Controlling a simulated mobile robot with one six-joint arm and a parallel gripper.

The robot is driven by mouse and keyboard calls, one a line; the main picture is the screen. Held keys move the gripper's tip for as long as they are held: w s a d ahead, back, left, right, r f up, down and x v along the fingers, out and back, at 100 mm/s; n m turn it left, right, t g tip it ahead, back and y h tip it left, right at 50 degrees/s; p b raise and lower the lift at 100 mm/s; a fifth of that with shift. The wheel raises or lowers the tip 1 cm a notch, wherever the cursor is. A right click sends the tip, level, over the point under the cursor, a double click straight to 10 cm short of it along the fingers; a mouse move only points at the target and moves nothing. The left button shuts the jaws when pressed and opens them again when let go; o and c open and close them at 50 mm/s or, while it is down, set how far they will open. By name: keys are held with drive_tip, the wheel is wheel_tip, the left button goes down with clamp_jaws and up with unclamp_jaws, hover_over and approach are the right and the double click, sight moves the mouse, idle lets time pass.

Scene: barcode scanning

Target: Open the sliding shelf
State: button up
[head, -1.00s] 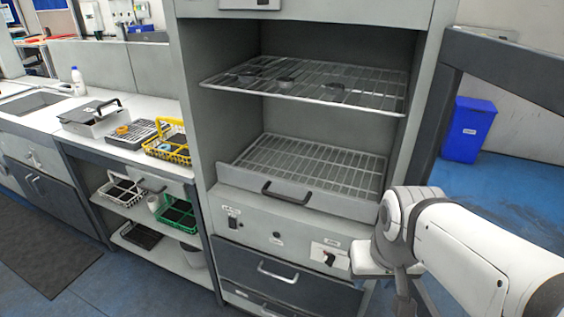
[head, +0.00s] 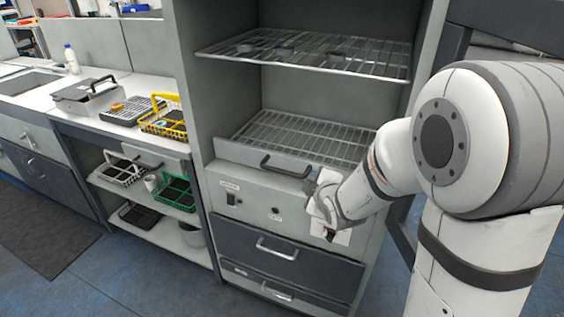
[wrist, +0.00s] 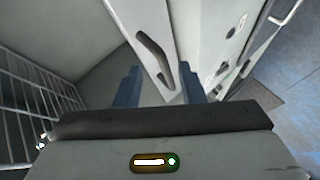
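The sliding shelf (head: 300,138) is the lower wire rack in the cabinet, with a grey front panel and a dark bar handle (head: 286,166). It sits low in the opening, its panel near the cabinet's front face. My gripper (head: 314,190) is just right of the handle, in front of the cabinet. In the wrist view, my gripper's two bluish fingers (wrist: 160,88) are apart with nothing held. The handle (wrist: 152,56) shows ahead between them, and the shelf's wire grid (wrist: 35,100) shows at left. I cannot tell whether a finger touches the panel.
An upper wire rack (head: 310,58) with several small dark items is above. Below are a control panel with a knob and grey drawers (head: 290,262). A counter at left holds a yellow basket (head: 165,122) and a grey box (head: 92,95). The floor in front is clear.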

sight(280, 173)
drive_tip(key=w+a+f+n+t+y, duration=0.1)
drive_tip(key=w+a+n, duration=0.1)
drive_tip(key=w+a, duration=0.1)
drive_tip(key=w+a+f+n+y, duration=0.1)
drive_tip(key=w+a+n, duration=0.1)
drive_tip(key=w+a, duration=0.1)
drive_tip(key=w+a+f+n+t+y, duration=0.1)
drive_tip(key=w+a, duration=0.2)
drive_tip(key=shift+w+a+f+n+t+y, duration=0.2)
drive_tip(key=shift+f+n+t+y, duration=0.1)
drive_tip(key=shift+n+y, duration=0.1)
drive_tip(key=shift+c, duration=0.3)
clamp_jaws()
